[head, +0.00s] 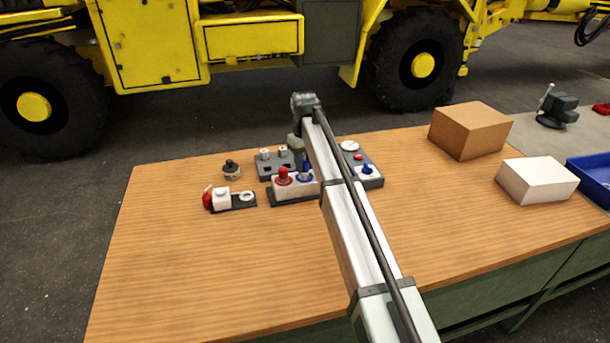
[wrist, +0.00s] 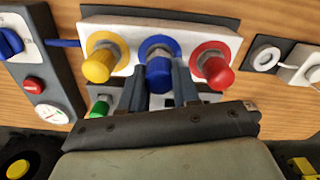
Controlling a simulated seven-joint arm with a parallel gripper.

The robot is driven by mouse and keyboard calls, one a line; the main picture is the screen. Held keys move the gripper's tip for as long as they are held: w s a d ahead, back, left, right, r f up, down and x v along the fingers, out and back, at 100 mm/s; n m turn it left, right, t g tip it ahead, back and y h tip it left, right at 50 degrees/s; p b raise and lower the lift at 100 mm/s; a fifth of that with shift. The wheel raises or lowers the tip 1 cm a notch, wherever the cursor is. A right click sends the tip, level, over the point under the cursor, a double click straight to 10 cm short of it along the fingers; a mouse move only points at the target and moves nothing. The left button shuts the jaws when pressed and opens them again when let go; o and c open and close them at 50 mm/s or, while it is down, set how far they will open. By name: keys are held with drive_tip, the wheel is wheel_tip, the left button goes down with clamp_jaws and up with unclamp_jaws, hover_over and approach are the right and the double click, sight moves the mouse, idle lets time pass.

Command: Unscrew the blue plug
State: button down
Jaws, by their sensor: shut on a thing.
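The blue plug (wrist: 159,74) sits upright in its blue ring on a white block (wrist: 135,30), between a yellow plug (wrist: 100,65) and a red plug (wrist: 214,70). In the head view the blue plug (head: 305,172) shows beside my arm, and the red plug (head: 283,174) stands to its left. My gripper (wrist: 159,88) has one finger on each side of the blue plug and is shut on it. The plug's base is still at the ring. In the head view my arm hides the yellow plug and part of the block.
A panel with a blue knob, red button and gauge (wrist: 47,114) stands close on one side. A dark unit with a white part (head: 222,199) and a black knob (head: 231,168) are to the left. A brown box (head: 470,130) and white box (head: 537,180) stand right. The front wooden table is clear.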

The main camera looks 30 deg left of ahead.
drive_tip(key=shift+r, duration=2.75)
